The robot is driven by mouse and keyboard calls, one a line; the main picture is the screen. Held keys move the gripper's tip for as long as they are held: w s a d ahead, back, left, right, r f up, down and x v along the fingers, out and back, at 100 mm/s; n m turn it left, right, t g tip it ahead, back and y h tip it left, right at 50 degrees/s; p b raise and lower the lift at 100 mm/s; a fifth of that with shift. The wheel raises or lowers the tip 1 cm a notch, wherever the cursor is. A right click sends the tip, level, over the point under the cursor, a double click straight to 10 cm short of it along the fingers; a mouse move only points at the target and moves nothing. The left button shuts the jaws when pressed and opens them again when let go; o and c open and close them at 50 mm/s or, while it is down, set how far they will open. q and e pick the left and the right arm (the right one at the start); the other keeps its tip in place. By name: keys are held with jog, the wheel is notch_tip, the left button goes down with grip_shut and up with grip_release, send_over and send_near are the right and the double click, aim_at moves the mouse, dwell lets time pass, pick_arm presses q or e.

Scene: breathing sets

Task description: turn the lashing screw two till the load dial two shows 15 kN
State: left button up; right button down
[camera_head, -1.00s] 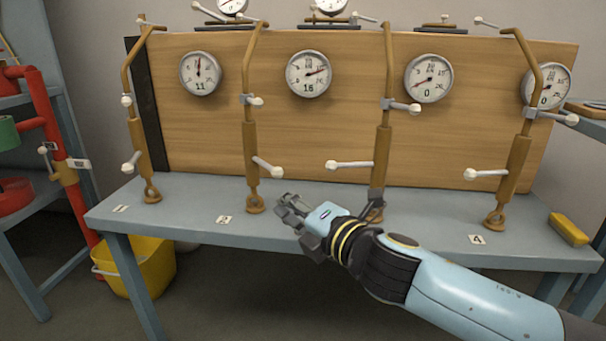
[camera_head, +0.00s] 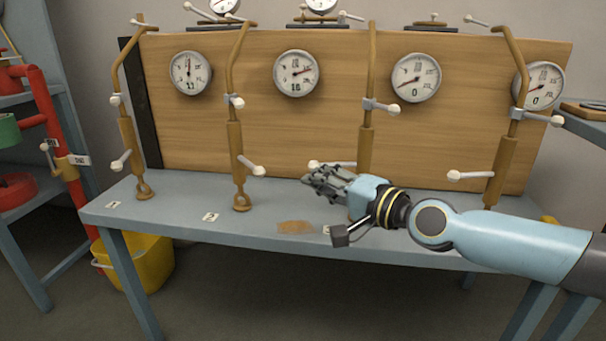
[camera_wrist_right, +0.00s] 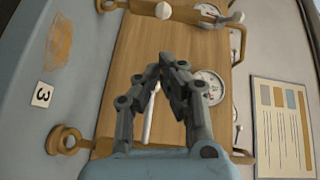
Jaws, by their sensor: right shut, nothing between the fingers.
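Lashing screw two (camera_head: 236,158) stands upright on the bench above the label 2 (camera_head: 211,217), with its white-knobbed lever (camera_head: 252,167) pointing right. In the right wrist view screw two (camera_wrist_right: 185,14) runs along the top edge. Load dial two (camera_head: 296,74) is on the wooden board and appears to read 16; its needle points up and right. My right gripper (camera_head: 312,180) is shut and empty, right of screw two and apart from its lever, in front of screw three's lever (camera_head: 322,164). Its closed fingers (camera_wrist_right: 167,68) show in the right wrist view. My left gripper is out of view.
Screws one (camera_head: 126,145), three (camera_head: 366,145) and four (camera_head: 506,150) stand along the same bench (camera_head: 180,215). My right arm covers the foot of screw three. A brown patch (camera_head: 296,227) lies on the bench. A yellow bucket (camera_head: 148,262) stands below.

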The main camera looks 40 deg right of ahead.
jog(key=w+a, duration=0.2)
jog(key=w, duration=0.7)
jog(key=shift+a+f, duration=0.35)
